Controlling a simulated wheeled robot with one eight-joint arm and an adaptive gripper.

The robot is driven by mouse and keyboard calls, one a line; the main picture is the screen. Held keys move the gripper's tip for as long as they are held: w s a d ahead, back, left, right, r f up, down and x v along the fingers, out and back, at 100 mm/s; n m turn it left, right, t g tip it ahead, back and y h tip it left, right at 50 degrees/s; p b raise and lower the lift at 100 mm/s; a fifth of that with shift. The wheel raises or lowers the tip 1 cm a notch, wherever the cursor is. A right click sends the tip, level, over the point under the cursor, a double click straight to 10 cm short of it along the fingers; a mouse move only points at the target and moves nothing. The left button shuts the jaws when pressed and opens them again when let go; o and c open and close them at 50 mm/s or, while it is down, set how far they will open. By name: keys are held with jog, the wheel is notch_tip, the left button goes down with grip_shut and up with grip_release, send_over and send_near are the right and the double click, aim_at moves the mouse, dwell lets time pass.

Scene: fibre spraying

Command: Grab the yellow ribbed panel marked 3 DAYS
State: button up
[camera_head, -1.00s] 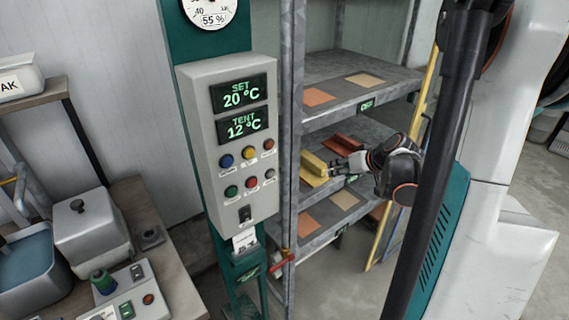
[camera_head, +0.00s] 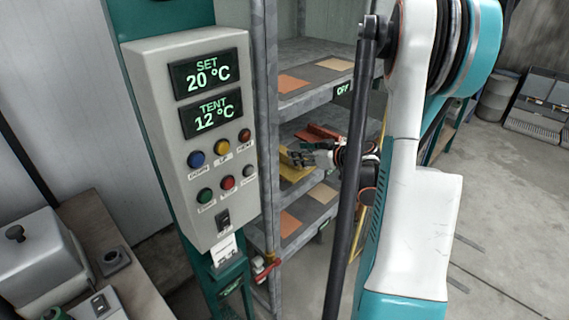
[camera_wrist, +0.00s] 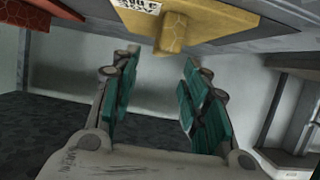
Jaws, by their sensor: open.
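The yellow ribbed panel (camera_head: 292,174) lies on the middle shelf of the metal rack in the head view, partly hidden by my gripper. In the wrist view the yellow panel (camera_wrist: 205,22) is at the top centre, with a raised rib pointing toward the gap between my fingers. A white label on it is partly cut off; its writing is upside down and hard to read. My gripper (camera_wrist: 160,62) is open, its teal finger pads apart with nothing between them. In the head view my gripper (camera_head: 300,157) reaches in from the right, at the panel's near right side.
A red panel (camera_head: 318,133) lies behind the yellow one; a red panel (camera_wrist: 45,12) also shows at top left in the wrist view. The upper shelf (camera_head: 310,93) is close above. A control box (camera_head: 195,130) on a teal post stands left of the rack.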

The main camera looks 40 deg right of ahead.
aim_at(285, 153)
jog(key=b+x, duration=0.2)
jog(key=x, duration=0.3)
jog(key=shift+a+f, duration=0.1)
jog(key=shift+f, duration=0.1)
jog(key=shift+w, duration=0.4)
grip_shut()
